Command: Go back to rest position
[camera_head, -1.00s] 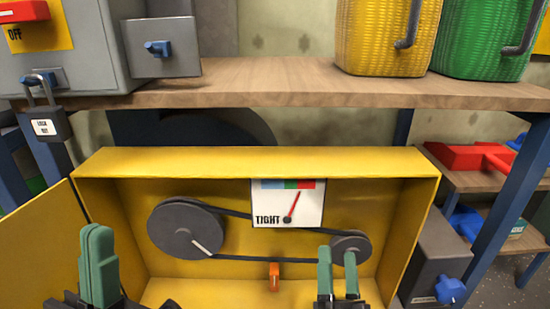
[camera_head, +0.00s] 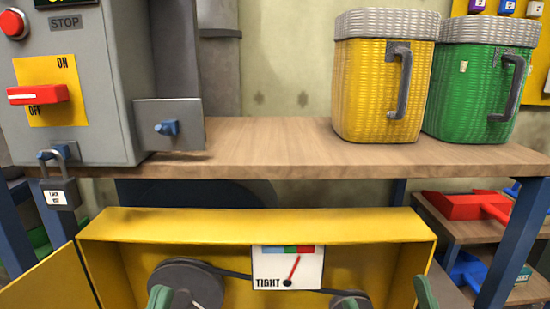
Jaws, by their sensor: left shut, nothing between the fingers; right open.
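My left gripper (camera_head: 160,297) shows only as a green fingertip at the bottom edge, in front of the large dark pulley; it is shut and empty. My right gripper (camera_head: 389,299) shows as two green fingertips set well apart at the bottom edge, near the small pulley; it is open with nothing between them. The rest of both grippers is cut off by the frame. Both are at the open yellow housing (camera_head: 255,224), which holds the large pulley (camera_head: 187,283), the small pulley (camera_head: 351,297) and a belt between them. A gauge (camera_head: 287,266) marked TIGHT has its red needle leaning right.
A wooden shelf (camera_head: 270,140) runs above the housing. On it stand a grey switch box (camera_head: 110,110) with a padlock (camera_head: 59,190) hanging from it, a yellow basket (camera_head: 365,95) and a green basket (camera_head: 475,100). A blue post (camera_head: 515,240) stands at right.

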